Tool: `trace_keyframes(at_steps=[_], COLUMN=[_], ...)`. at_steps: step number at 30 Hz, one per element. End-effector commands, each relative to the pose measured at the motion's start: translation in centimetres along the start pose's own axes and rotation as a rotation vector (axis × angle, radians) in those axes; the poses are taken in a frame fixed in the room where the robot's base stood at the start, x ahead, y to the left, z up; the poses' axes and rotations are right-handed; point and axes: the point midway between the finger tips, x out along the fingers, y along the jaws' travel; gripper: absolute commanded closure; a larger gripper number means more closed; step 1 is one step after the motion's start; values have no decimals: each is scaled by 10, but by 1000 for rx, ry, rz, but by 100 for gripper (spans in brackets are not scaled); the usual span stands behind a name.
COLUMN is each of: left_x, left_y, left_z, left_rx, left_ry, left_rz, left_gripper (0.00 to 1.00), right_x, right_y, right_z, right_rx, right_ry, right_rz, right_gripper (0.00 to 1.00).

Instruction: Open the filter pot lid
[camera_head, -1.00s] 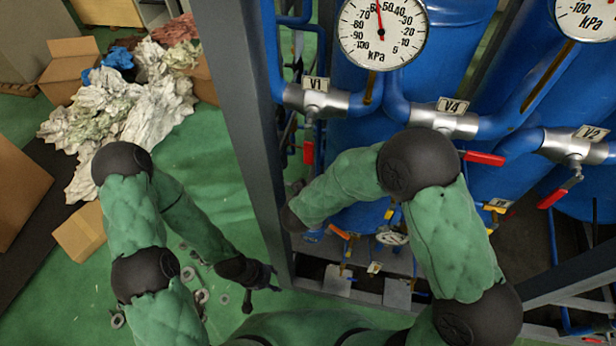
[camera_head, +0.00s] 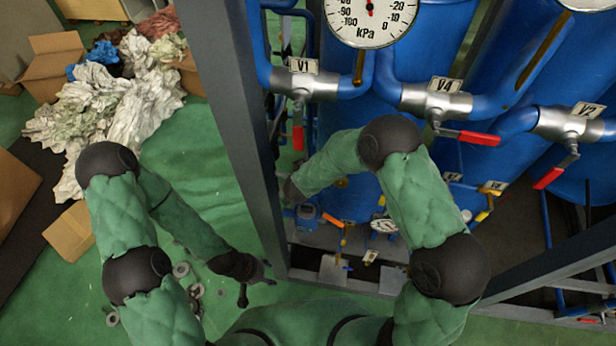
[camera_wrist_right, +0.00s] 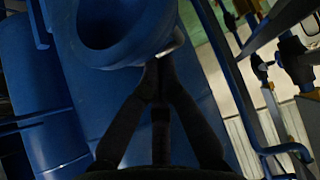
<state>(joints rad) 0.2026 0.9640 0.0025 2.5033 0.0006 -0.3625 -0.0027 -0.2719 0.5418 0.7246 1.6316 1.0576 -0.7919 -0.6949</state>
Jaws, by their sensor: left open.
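My left gripper (camera_head: 258,281) is open and empty above the green floor, left of the grey post. My right arm reaches in from the right, and its end is near the grey post in the head view, where its fingertips are not clear. In the right wrist view my right gripper (camera_wrist_right: 158,72) shows as dark fingers running together just below a rounded blue part (camera_wrist_right: 125,35) with a dark hollow. I cannot tell whether they touch it or hold anything. I cannot make out the filter pot lid for certain in either view.
A grey upright post (camera_head: 232,120) stands between my arms. Blue tanks (camera_head: 445,60) and pipes carry valves V1 (camera_head: 303,85), V4 (camera_head: 437,102) and V2 (camera_head: 568,125) with red handles. Cardboard boxes (camera_head: 55,60) and crumpled sheets (camera_head: 115,100) lie on the left floor.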

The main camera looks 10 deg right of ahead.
Motion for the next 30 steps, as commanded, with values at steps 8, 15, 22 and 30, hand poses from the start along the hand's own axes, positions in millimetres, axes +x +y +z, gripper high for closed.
trace_keyframes(at_steps=[8,15,22,30], left_x=[3,2,-9,-41], left_y=[-1,-1,3,14], left_z=[0,0,0,1], left_rx=[0,0,0,0], left_ry=[0,0,0,0], left_rz=[0,0,0,0], left_gripper=[48,48,48,48], right_x=[15,14,15,24], right_y=[0,0,0,0], right_z=[0,0,-4,-10], right_rx=[-1,-1,0,-1], right_ry=[0,0,-24,-103], right_rz=[-1,-1,2,1], right_gripper=[100,100,100,100])
